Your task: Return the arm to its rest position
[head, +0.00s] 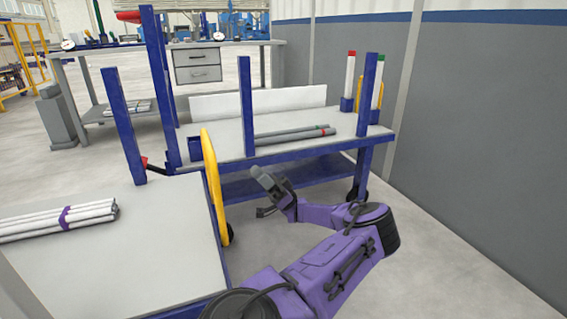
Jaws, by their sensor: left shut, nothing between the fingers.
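My left arm reaches up from the bottom of the head view, over the floor between the carts. Its left gripper (262,184) is shut and empty, in front of the blue cart's lower shelf and apart from the pipes. Grey pipes (290,134) with a red band lie on the cart's white top (225,140), behind blue posts. A bundle of white pipes (62,219) with a purple band lies on a near white tabletop (130,255) at left. My right gripper is not in view.
A yellow curved handle (211,180) stands close to the left of my left gripper. Blue posts (247,105) rise from the cart. A grey wall (480,130) runs along the right. Bare floor (440,270) lies between my arm and the wall.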

